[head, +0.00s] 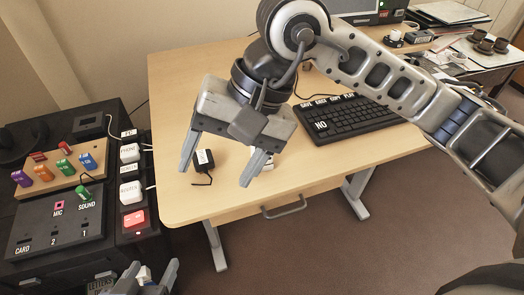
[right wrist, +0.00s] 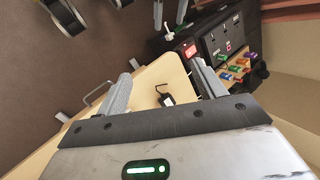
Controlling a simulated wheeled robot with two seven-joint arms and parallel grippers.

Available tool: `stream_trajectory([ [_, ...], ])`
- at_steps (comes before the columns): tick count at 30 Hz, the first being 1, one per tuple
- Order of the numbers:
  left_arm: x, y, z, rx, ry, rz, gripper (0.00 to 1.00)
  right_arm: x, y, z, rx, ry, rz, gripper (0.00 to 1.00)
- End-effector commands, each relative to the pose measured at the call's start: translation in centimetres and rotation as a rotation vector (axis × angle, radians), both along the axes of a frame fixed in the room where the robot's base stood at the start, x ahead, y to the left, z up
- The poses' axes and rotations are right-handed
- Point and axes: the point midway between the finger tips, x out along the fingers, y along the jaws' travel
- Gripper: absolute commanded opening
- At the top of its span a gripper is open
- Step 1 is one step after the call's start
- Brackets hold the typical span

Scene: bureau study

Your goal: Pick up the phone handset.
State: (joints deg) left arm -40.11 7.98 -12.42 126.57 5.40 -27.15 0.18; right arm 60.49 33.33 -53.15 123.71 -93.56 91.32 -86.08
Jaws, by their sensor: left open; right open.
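I cannot make out a phone handset for certain in either view. A dark rounded shape at the left edge of the head view is cut off, and I cannot tell what it is. My right gripper (head: 218,167) is open and empty above the front left of the wooden desk (head: 185,82). A small black adapter (head: 203,158) with a white label and short cord lies on the desk below its fingers. It also shows between the fingers of my right gripper (right wrist: 160,75) in the right wrist view (right wrist: 167,101). My left gripper (head: 150,273) is open, low at the bottom edge.
A black keyboard (head: 346,117) lies on the desk. A white object (head: 264,160) is partly hidden behind a right finger. Left of the desk, a black cabinet carries a card and mic panel (head: 60,222), a wooden block with coloured plugs (head: 60,172) and labelled white plugs (head: 130,153).

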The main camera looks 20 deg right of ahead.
Motion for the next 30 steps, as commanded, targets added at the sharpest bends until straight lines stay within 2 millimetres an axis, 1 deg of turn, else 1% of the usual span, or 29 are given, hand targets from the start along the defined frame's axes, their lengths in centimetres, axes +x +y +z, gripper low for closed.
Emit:
stream_trajectory([
  [1, 0.0, 0.0, -0.4, -0.004, -0.002, 0.001, 0.63, 2.2, -2.4, 0.2, -0.134, -0.151, 0.023, 0.69],
  [3, 0.0, -0.1, -0.4, -0.007, -0.005, 0.001, 0.63, 4.4, -5.3, 1.1, -0.291, -0.294, 0.045, 0.69],
  [6, 0.1, -0.1, -0.2, -0.013, -0.011, 0.002, 0.63, 6.3, -8.2, 2.5, -0.448, -0.414, 0.055, 0.69],
  [9, 0.1, -0.1, -0.1, -0.015, -0.013, 0.002, 0.63, 7.2, -9.6, 3.1, -0.527, -0.463, 0.054, 0.69],
  [11, 0.1, -0.1, -0.2, -0.015, -0.013, 0.002, 0.63, 7.5, -9.9, 2.7, -0.543, -0.47, 0.056, 0.69],
  [13, 0.0, -0.1, -0.2, -0.015, -0.013, 0.002, 0.63, 8.0, -10.0, 1.6, -0.547, -0.47, 0.056, 0.69],
  [18, 0.0, -0.1, -0.3, -0.015, -0.013, 0.002, 0.63, 9.4, -10.1, -1.9, -0.544, -0.468, 0.057, 0.69],
  [22, 0.0, -0.1, -0.4, -0.014, -0.013, 0.003, 0.63, 10.4, -10.1, -4.3, -0.543, -0.468, 0.057, 0.69],
  [25, 0.0, -0.1, -0.4, -0.014, -0.013, 0.003, 0.63, 10.9, -10.1, -5.5, -0.541, -0.469, 0.056, 0.69],
  [30, 0.0, -0.1, -0.4, -0.014, -0.014, 0.003, 0.63, 11.4, -10.1, -6.4, -0.541, -0.472, 0.056, 0.69],
])
